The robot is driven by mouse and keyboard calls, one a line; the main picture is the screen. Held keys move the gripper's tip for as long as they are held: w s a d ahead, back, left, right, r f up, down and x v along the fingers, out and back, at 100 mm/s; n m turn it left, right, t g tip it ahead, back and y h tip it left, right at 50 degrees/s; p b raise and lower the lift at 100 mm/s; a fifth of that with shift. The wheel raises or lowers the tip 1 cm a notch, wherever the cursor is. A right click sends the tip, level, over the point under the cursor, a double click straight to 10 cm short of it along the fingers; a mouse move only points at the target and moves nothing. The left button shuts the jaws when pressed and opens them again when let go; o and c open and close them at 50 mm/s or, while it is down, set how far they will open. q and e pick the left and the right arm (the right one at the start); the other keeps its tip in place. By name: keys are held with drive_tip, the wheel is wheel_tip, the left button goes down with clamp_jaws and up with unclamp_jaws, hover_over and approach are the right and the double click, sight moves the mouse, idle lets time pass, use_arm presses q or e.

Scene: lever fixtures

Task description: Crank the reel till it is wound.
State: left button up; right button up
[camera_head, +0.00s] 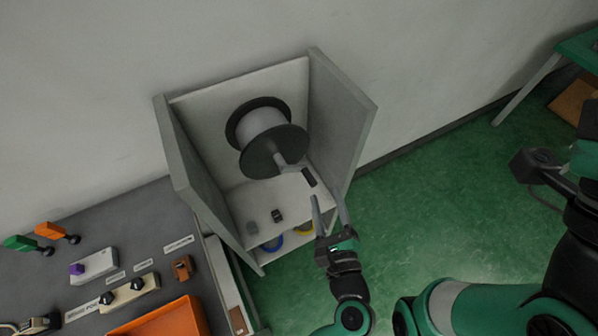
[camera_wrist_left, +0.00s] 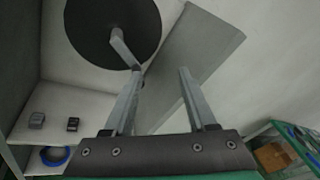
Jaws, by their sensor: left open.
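The reel (camera_head: 265,152) has two dark round flanges and a pale drum, and sits inside a grey open cabinet. A pale crank arm (camera_head: 283,164) runs from its front flange towards a dark handle grip (camera_head: 309,177). In the wrist view the front flange (camera_wrist_left: 92,28) and the crank arm (camera_wrist_left: 121,47) show; the crank's end is close to the left finger, and the grip is not clear there. My left gripper (camera_head: 327,193) is open and empty, its fingertips just below and right of the grip in the head view.
The cabinet's right side wall (camera_head: 343,112) stands close to my left gripper. Small boxes (camera_head: 277,215) sit on the lower shelf, above blue and yellow rings. A grey bench (camera_head: 60,215) with switches, levers and an orange tray (camera_head: 165,320) is at left.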

sight(312, 186)
use_arm(q)
wheel_tip(312, 186, down, 4)
drive_tip(key=s+n+g, duration=0.1)
drive_tip(key=n+g, duration=0.1)
drive_tip(key=n, duration=0.1)
drive_tip(key=b+x, duration=0.1)
drive_tip(key=x, duration=0.2)
drive_tip(key=b+x, duration=0.1)
drive_tip(key=x, duration=0.3)
drive_tip(key=a+b+x, duration=0.1)
drive_tip(key=b+x, duration=0.1)
drive_tip(key=x, duration=0.1)
drive_tip(key=shift+w+f, duration=0.15)
drive_tip(key=shift+f, duration=0.15)
drive_tip(key=shift+w+a, duration=0.15)
drive_tip(key=shift+w, duration=0.2)
clamp_jaws()
idle(0.4)
